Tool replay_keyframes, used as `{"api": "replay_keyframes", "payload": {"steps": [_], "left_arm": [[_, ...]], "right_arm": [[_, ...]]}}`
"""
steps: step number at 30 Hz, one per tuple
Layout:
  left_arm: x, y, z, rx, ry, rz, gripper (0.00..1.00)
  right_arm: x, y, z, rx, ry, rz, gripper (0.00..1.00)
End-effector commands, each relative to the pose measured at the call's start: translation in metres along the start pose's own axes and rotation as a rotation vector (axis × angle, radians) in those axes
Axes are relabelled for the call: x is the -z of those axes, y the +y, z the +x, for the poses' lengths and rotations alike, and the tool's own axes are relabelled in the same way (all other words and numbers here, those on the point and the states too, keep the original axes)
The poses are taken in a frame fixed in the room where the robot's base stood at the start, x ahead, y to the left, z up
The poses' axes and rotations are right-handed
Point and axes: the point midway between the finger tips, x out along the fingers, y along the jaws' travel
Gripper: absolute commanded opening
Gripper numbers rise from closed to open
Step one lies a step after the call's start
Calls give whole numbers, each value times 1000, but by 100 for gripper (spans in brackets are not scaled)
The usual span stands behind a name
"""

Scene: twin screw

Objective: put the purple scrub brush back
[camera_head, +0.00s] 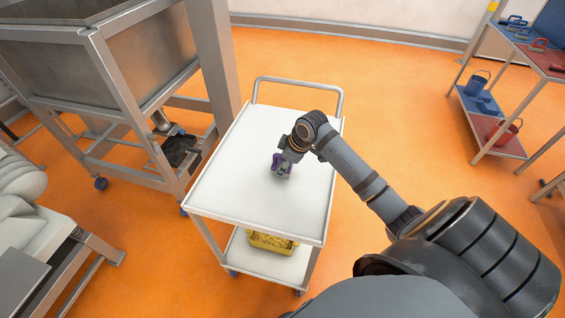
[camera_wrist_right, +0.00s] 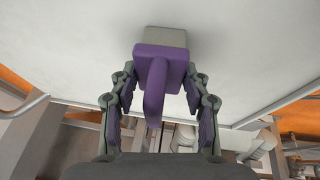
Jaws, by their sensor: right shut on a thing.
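The purple scrub brush (camera_head: 281,168) is in my right gripper (camera_head: 284,165), over the middle of the white cart's top shelf (camera_head: 232,185). In the right wrist view the brush (camera_wrist_right: 154,92) shows its purple handle and block, with a pale grey bristle part at the far end against the white surface. My right gripper's two fingers (camera_wrist_right: 160,85) stand on either side of it. I cannot tell whether the bristles touch the shelf. My left gripper is not in view.
A yellow crate (camera_head: 270,242) sits on the cart's lower shelf. At the right, a rack (camera_head: 505,148) with blue and red areas holds matching buckets and tools. A large metal vat on a frame (camera_head: 140,70) stands close left of the cart. Orange floor is open between cart and rack.

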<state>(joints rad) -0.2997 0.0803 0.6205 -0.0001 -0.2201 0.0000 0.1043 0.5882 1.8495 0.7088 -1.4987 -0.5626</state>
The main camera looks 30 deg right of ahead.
Motion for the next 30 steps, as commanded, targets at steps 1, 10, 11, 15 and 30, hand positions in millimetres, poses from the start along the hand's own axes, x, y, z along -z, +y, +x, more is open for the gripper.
{"api": "replay_keyframes", "payload": {"steps": [1,10,11,15,30], "left_arm": [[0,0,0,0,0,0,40],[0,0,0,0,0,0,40],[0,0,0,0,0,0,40],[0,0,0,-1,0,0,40],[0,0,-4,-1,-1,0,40]], "right_arm": [[0,0,0,-1,1,0,22],[0,0,0,0,0,0,63],[0,0,0,0,0,0,67],[0,0,0,0,0,0,70],[-1,2,-58,-8,-7,-7,70]]}}
